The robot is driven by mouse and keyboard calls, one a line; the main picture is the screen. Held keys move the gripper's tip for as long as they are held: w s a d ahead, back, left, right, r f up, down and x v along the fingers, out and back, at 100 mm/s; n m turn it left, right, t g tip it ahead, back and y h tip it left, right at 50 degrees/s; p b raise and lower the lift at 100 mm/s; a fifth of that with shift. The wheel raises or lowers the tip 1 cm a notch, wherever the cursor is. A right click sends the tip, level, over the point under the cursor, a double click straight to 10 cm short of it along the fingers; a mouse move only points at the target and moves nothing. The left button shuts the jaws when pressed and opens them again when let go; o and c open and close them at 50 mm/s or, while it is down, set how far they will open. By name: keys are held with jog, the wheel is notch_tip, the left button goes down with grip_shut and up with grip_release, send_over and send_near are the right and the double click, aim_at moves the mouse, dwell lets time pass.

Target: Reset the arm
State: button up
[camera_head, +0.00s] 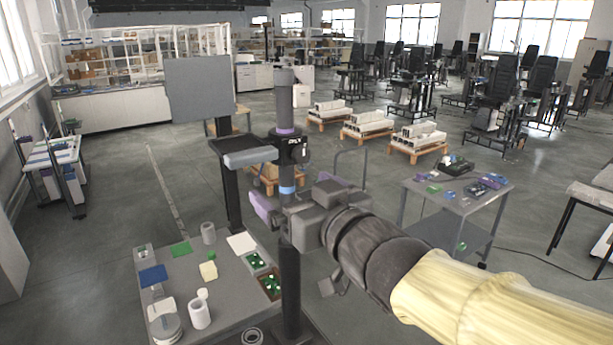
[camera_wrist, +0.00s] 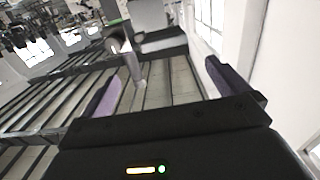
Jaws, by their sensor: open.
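My arm reaches in from the lower right of the head view, with a yellow sleeve and a dark wrist. My gripper (camera_head: 268,208) is at the middle of that view, pointing left beside a dark upright column (camera_head: 290,265); whether it touches the column cannot be told. One purple finger shows there, and the other is mostly hidden. In the wrist view my gripper (camera_wrist: 170,88) has its two purple fingers wide apart, with nothing held between them.
A grey table (camera_head: 225,308) with cups, green boards and a blue piece stands at lower left. A second grey table (camera_head: 420,196) with small parts stands at right. Pallets with white boxes (camera_head: 366,124) lie behind. Open floor (camera_head: 110,215) is at left.

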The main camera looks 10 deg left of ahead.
jog(key=w+d+f+m+g+h+b, duration=0.1)
jog(key=w+d+f+m+h, duration=0.2)
jog(key=f, duration=0.4)
jog(key=w+d+f+g+h+b, duration=0.1)
jog(key=d+f+h, duration=0.2)
jog(key=d+f, duration=0.35)
jog(key=s+d+f+m+g+h+b, duration=0.1)
jog(key=s+d+f+g, duration=0.2)
jog(key=f, duration=0.6)
jog(key=s+d+f+m+g+h+b, duration=0.2)
jog(key=s+d+f+g, duration=0.1)
jog(key=f, duration=0.6)
jog(key=s+d+f+m+g+h+b, duration=0.1)
jog(key=s+d+f+g+h, duration=0.1)
jog(key=s+d+f, duration=0.3)
notch_tip(320, 180, down, 4)
jog(key=shift+s+d+r+m+g, duration=0.1)
jog(key=shift+s+d+m+g, duration=0.3)
jog(key=shift+g, duration=0.3)
jog(key=shift+w, duration=0.2)
